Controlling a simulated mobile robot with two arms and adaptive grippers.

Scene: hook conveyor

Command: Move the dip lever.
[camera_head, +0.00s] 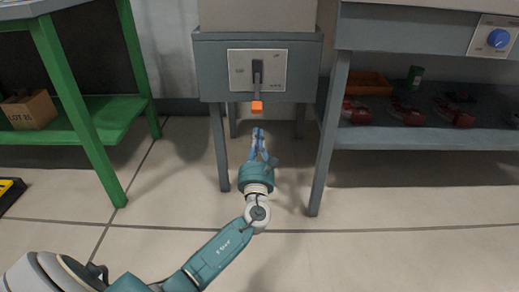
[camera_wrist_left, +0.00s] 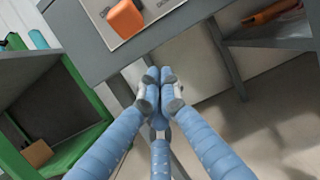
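The dip lever (camera_head: 258,85) is a dark grey bar on a pale panel (camera_head: 274,57) on the front of a grey stand. It points down and ends in an orange tip (camera_head: 257,107). The orange tip also shows large at the top of the left wrist view (camera_wrist_left: 125,18). My left gripper (camera_head: 258,131), with blue fingers, is just below the orange tip in the head view, apart from it. Its fingertips are drawn together in the left wrist view (camera_wrist_left: 160,75), with nothing seen between them. My right gripper is not in view.
A green shelf table (camera_head: 90,120) with a cardboard box (camera_head: 29,110) stands at left. A grey bench (camera_head: 430,138) at right holds red parts, an orange bin (camera_head: 368,85) and a blue knob (camera_head: 498,39). The floor between them is free around the stand's legs.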

